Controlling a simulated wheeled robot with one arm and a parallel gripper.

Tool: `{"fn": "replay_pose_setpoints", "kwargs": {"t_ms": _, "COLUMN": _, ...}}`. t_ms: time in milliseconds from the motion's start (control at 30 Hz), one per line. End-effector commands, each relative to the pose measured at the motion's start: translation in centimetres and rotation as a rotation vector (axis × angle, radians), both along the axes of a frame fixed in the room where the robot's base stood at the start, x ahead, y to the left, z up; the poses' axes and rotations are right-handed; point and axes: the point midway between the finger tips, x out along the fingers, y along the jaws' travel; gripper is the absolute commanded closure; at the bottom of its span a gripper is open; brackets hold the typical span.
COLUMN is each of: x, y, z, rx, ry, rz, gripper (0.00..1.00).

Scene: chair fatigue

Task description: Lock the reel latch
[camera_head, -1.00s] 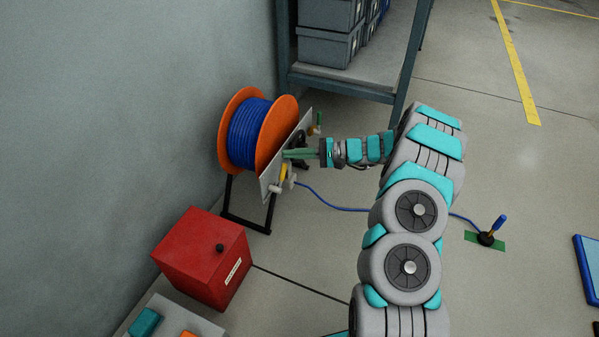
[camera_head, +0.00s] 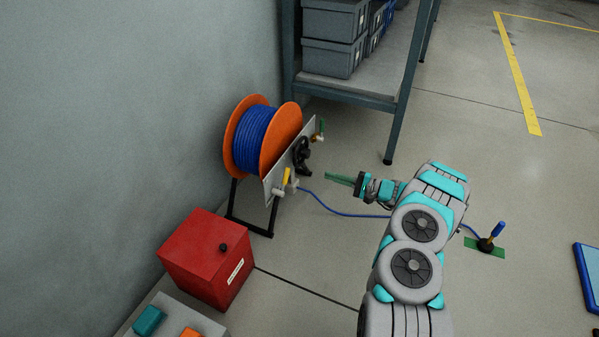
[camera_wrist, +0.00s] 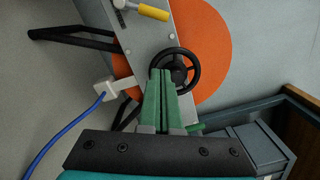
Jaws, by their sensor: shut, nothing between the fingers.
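The reel (camera_head: 255,138) has orange flanges and blue cable and stands on a black frame by the wall. A grey panel (camera_head: 273,180) on its right side carries a black handwheel (camera_head: 302,154), a yellow lever (camera_head: 286,176) and a green-tipped part (camera_head: 321,127). In the wrist view the handwheel (camera_wrist: 176,69) is ahead of the fingertips and the yellow lever (camera_wrist: 152,11) is at the top. My gripper (camera_head: 329,176) is shut and empty, apart from the panel to its right. Its green fingers also show in the wrist view (camera_wrist: 160,75).
A blue cable (camera_head: 340,211) runs from a white fitting on the panel across the floor to a blue-handled piece (camera_head: 497,231) on a green mat. A red box (camera_head: 207,257) stands in front of the reel. A shelf (camera_head: 350,90) with grey bins stands behind.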

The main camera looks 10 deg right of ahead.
Motion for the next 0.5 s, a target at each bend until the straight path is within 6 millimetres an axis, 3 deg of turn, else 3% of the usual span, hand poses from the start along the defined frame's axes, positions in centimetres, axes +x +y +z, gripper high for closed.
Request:
{"fn": "replay_pose_setpoints", "kwargs": {"t_ms": 267, "x": 1.1, "y": 1.8, "z": 0.0, "rx": 0.001, "ry": 0.000, "rz": 0.004, "gripper": 1.00}}
{"fn": "replay_pose_setpoints", "kwargs": {"t_ms": 500, "x": 3.6, "y": 5.6, "z": 0.1, "rx": -0.001, "ry": -0.001, "rz": 0.004, "gripper": 1.00}}
